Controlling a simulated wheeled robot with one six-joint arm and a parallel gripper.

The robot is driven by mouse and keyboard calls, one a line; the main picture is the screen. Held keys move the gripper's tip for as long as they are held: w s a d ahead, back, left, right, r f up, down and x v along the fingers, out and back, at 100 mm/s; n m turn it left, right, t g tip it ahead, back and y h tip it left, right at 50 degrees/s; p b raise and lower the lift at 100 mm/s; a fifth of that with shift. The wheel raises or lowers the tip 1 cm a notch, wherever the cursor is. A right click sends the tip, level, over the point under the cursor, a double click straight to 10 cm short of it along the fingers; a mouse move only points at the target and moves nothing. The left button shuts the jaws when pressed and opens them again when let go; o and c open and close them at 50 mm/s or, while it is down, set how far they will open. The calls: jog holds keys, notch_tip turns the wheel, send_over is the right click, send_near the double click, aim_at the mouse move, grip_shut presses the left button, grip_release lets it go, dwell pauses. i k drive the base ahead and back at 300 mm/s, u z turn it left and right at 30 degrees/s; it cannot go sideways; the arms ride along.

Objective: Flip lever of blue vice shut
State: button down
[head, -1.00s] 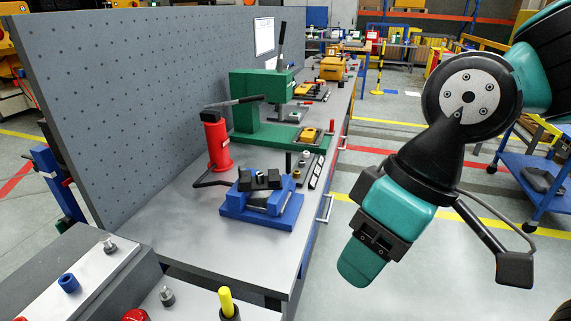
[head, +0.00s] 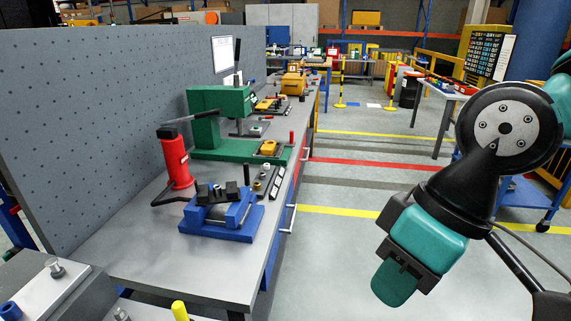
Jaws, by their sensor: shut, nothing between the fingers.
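The blue vice (head: 226,222) sits on the grey bench top, left of centre, with black jaw blocks on top. A dark bent bar (head: 170,196), perhaps its lever, extends from its left side past the foot of a red jack. I cannot tell the lever's exact position at this size. My gripper (head: 396,281) hangs at the right, pointing down and left, shut and empty. It is over the floor side of the bench, well apart from the vice.
The red jack (head: 174,157) with a long handle stands just behind the vice. A green press (head: 220,120) stands farther back. A pegboard wall (head: 90,120) bounds the bench at the left. Fixtures with pegs (head: 45,285) are at near left. The aisle floor (head: 340,245) is clear.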

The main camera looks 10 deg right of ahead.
aim_at(245, 165)
jog(key=z, duration=0.4)
jog(key=k, duration=0.45)
jog(key=z, duration=0.55)
jog(key=i, duration=2.45)
jog(key=u, duration=1.3)
jog(key=i, duration=0.8)
jog(key=u, duration=1.05)
jog(key=i, duration=0.25)
jog(key=u, duration=0.25)
